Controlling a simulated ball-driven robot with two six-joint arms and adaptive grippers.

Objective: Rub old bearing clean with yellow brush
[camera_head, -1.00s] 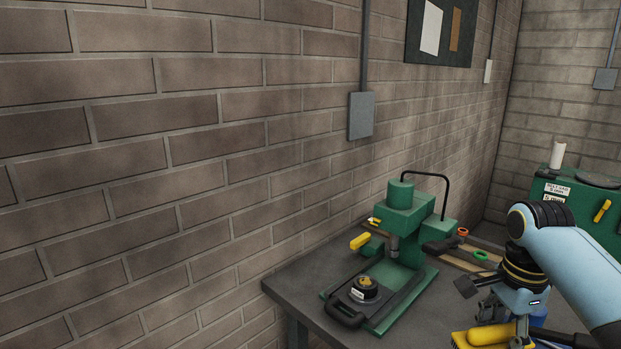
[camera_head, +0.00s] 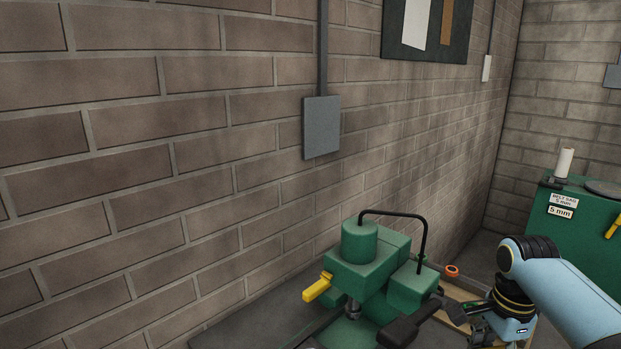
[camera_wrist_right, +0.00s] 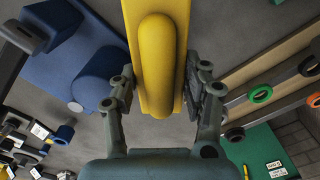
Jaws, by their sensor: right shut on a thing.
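My right gripper (camera_wrist_right: 160,92) is shut on the yellow brush (camera_wrist_right: 157,50), with one finger on each side of its rounded handle in the right wrist view. In the head view this gripper (camera_head: 468,318) is at the bottom right, to the right of the green press, and the brush is below the picture edge. The old bearing cannot be made out in the current views. My left gripper is not in view.
The green press (camera_head: 368,258) with a yellow handle (camera_head: 317,288) and a black lever (camera_head: 410,324) stands on the bench by the brick wall. Blue objects (camera_wrist_right: 90,80) lie left of the brush. A green cabinet (camera_head: 580,222) stands far right.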

